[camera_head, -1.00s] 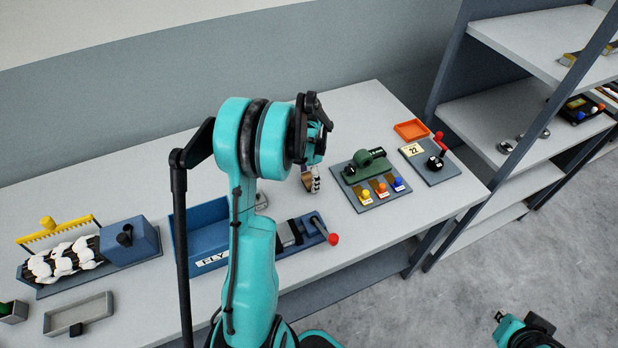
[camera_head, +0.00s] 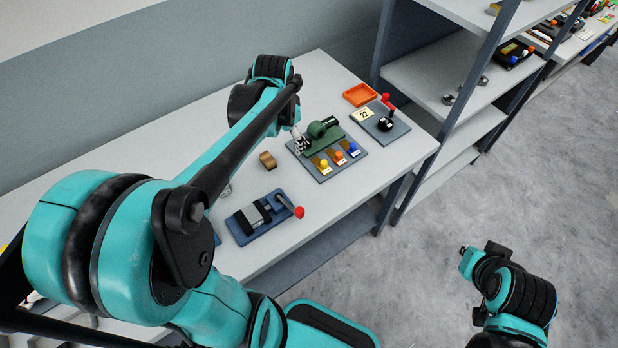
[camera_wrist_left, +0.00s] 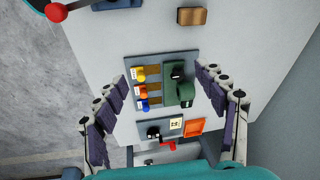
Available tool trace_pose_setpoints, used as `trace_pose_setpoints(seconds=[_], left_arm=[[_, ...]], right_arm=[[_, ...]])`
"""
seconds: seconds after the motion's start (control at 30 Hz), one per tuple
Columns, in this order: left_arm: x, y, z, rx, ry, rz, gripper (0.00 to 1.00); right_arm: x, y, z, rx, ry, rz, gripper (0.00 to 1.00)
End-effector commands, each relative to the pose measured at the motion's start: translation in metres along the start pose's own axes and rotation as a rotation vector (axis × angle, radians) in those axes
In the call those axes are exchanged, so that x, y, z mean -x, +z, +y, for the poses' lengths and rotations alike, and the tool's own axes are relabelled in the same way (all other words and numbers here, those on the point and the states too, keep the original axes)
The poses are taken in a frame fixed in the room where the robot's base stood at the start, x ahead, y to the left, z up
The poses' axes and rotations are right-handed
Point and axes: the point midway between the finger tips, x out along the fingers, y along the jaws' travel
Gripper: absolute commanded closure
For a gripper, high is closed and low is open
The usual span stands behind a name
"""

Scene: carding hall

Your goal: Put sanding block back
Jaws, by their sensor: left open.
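A small brown block (camera_head: 267,160), which I take to be the sanding block, stands on the grey table left of the green device's board. It also shows at the top of the left wrist view (camera_wrist_left: 192,17). My left gripper (camera_head: 300,143) is open, its pale fingertips near the left end of the green device. In the left wrist view its fingers (camera_wrist_left: 163,77) are spread wide with nothing between them, and the block lies outside them. Its height above the table is hard to tell. Part of my right arm shows at lower right; its gripper does not show.
A board (camera_head: 317,171) carries the green device (camera_head: 324,128) and yellow, orange and blue knobs. Behind it are an orange tray (camera_head: 360,94) and a red-knobbed lever plate (camera_head: 394,127). A blue clamp fixture (camera_head: 257,217) is in front. Grey shelving (camera_head: 450,75) stands right.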

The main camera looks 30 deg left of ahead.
Motion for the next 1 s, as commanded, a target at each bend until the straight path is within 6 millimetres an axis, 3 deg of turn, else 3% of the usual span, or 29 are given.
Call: trace_pose_setpoints(seconds=[0.03, 0.2, 0.4, 0.6, 1.0], left_arm=[[0.012, 0.005, 0.023, 0.024, -0.015, 0.039, 0.28], [0.037, 0.022, 0.085, 0.139, -0.042, 0.185, 0.28], [0.044, 0.046, 0.138, 0.259, -0.025, 0.337, 0.28], [0.042, 0.058, 0.160, 0.321, 0.000, 0.409, 0.28], [0.037, 0.059, 0.162, 0.329, 0.003, 0.417, 0.28]], right_arm=[[0.000, 0.000, 0.000, 0.000, 0.000, 0.000, 1.00], [0.000, 0.000, 0.000, 0.000, 0.000, 0.000, 1.00], [0.000, 0.000, 0.000, 0.000, 0.000, 0.000, 1.00], [0.000, 0.000, 0.000, 0.000, 0.000, 0.000, 1.00], [-0.004, 0.003, 0.000, 0.000, 0.000, 0.000, 1.00]])
